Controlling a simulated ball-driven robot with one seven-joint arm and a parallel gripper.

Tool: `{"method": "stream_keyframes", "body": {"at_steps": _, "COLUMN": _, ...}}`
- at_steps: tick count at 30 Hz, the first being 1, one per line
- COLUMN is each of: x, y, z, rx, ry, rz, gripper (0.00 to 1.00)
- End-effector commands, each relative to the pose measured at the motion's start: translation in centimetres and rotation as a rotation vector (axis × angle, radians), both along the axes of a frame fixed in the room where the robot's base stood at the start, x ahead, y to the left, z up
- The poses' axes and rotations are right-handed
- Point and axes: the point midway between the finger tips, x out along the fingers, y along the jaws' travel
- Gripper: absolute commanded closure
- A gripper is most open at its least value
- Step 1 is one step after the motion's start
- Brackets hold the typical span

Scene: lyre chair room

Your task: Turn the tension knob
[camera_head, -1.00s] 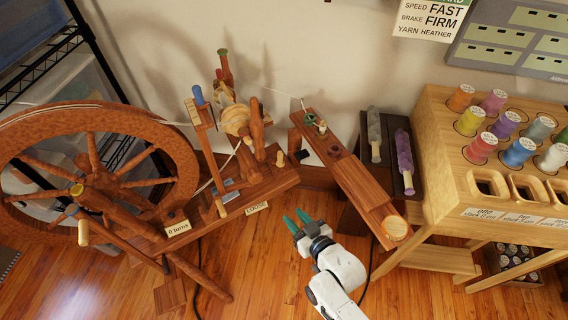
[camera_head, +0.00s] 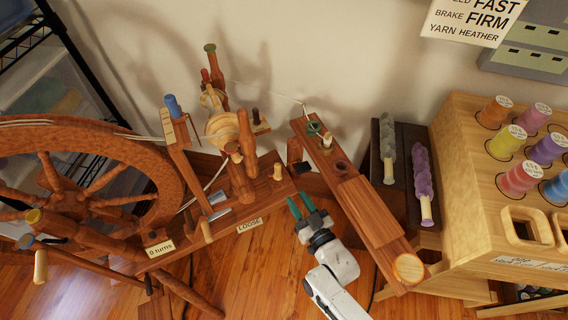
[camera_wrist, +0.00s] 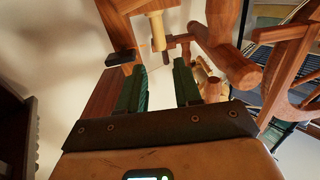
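The spinning wheel (camera_head: 150,178) stands at the left, with a "0 turns" tag (camera_head: 159,248) and a "LOOSE" tag (camera_head: 250,225) along its bench. No part is labelled as the tension knob. A pale wooden peg (camera_head: 278,172) stands at the right end of the bench; a pale peg, seemingly the same one, shows beyond my fingers in the wrist view (camera_wrist: 157,30). Another peg (camera_head: 207,230) sits on the bench's front side. My gripper (camera_head: 301,206) has green fingers, spread and empty in the wrist view (camera_wrist: 159,78). It is just right of the bench end, apart from the pale peg.
A narrow wooden stand (camera_head: 370,215) with a round pale end lies right of my gripper. A dark rack (camera_head: 406,150) holds grey and purple yarn rolls. A pale wooden spool table (camera_head: 470,190) fills the right. A sign (camera_head: 475,20) reads FAST, FIRM, HEATHER.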

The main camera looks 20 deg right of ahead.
Motion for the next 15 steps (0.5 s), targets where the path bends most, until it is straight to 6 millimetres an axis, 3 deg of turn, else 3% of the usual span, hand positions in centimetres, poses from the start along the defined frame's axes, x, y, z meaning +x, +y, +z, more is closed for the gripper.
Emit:
{"method": "stream_keyframes", "body": {"at_steps": 5, "x": 1.5, "y": 0.1, "z": 0.0, "rx": 0.000, "ry": -0.002, "rz": 0.000, "gripper": 0.66}}
{"method": "stream_keyframes", "body": {"at_steps": 15, "x": 7.5, "y": 0.5, "z": -0.1, "rx": 0.000, "ry": -0.002, "rz": 0.000, "gripper": 0.66}}
